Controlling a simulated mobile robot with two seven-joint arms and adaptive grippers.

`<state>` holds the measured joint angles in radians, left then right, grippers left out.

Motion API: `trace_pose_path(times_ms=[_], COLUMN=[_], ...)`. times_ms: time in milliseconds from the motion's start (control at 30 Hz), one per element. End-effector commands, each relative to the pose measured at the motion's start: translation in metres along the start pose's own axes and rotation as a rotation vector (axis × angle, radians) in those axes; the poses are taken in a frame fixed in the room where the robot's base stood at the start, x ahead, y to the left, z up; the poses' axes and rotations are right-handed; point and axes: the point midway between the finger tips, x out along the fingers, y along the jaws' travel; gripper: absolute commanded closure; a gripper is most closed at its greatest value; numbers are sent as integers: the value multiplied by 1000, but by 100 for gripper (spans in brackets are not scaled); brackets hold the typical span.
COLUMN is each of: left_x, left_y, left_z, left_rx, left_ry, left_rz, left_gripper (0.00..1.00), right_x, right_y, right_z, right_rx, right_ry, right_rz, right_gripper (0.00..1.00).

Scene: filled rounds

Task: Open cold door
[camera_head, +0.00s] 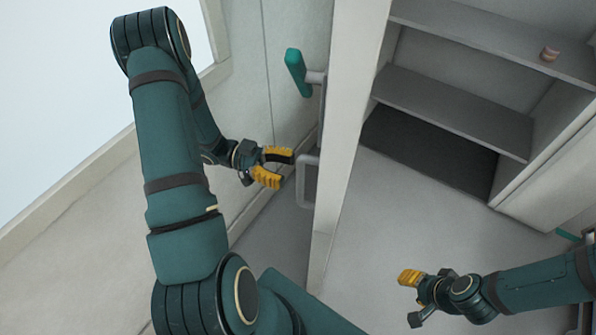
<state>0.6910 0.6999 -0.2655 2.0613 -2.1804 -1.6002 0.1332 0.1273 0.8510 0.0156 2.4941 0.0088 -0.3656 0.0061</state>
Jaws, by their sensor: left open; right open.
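A tall pale panel (350,110), seen nearly edge-on, stands in the middle of the head view; I take it for the cold door. A grey U-shaped handle (305,182) and, higher up, a teal lever (297,73) stick out on its left side. I cannot tell whether the panel is closed or ajar. My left gripper (284,169), with yellow fingers, is open just left of the grey handle, apparently apart from it, with nothing between its fingers. My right gripper (407,298) is open and empty, low on the right, over the floor.
Grey shelves (456,108) stand right of the panel, with a small pinkish-brown item (549,54) on the upper one. A pale wall (75,200) with a light opening above it lies at left. The grey floor (400,220) between the panel and my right gripper is clear.

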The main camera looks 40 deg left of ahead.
Motion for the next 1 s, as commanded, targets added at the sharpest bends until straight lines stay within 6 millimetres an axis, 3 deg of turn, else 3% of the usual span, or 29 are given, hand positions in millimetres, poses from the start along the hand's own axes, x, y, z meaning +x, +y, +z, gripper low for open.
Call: trace_pose_path(times_ms=[200,400,1000], left_x=[-45,-69,-75], left_y=[0,0,0], left_z=[0,0,0], left_rx=[1,1,0], left_ry=[-2,0,0], left_rz=[-2,0,0], left_gripper=[50,50,50], right_x=[0,0,0], right_y=[0,0,0], right_z=[0,0,0], right_rx=[0,0,0], right_ry=[0,0,0], right_rz=[0,0,0], right_gripper=[53,53,53])
